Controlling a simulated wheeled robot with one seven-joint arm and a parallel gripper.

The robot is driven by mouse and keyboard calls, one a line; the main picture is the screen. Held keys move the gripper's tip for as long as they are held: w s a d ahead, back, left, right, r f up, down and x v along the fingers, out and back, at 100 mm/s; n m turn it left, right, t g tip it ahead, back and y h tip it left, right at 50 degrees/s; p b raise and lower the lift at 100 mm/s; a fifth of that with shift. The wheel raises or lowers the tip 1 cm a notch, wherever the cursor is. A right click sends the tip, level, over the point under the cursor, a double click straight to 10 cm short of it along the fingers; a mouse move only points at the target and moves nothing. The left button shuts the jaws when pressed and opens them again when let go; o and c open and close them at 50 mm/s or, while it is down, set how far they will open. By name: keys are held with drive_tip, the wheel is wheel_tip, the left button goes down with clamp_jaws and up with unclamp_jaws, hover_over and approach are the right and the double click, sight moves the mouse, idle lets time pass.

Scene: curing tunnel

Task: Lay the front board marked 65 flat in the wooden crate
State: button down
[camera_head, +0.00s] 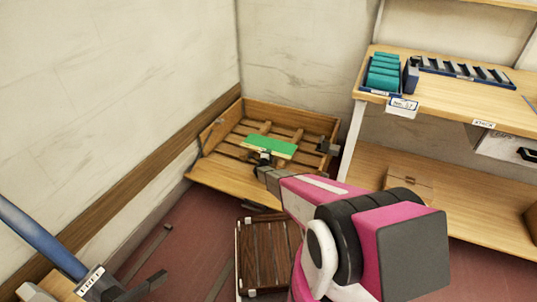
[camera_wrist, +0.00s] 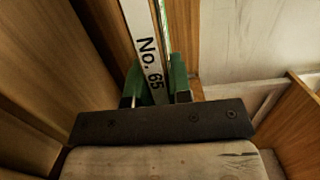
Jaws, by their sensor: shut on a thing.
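The board marked No. 65 (camera_wrist: 146,45) is between the green fingers of my gripper (camera_wrist: 157,85) in the wrist view. Its pale edge with the black number faces the wrist camera. In the head view my gripper (camera_head: 262,160) is at the wooden crate (camera_head: 222,177), and the board shows as a green face with a pale edge (camera_head: 271,145) over the crate's slatted floor. My gripper is shut on the board. I cannot tell whether the board touches the slats. The fingertips are small and partly hidden in the head view.
A wooden bench (camera_head: 446,105) at the right carries a blue tray of teal blocks (camera_head: 383,73) and a dark slotted rack (camera_head: 465,72). A dark slatted piece (camera_head: 266,255) lies on the red floor in front of the crate. Walls close in behind the crate.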

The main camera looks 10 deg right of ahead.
drive_tip(key=shift+f, duration=0.1)
drive_tip(key=c, duration=1)
unclamp_jaws()
drive_tip(key=shift+o, duration=0.2)
drive_tip(key=shift+v, duration=3.75)
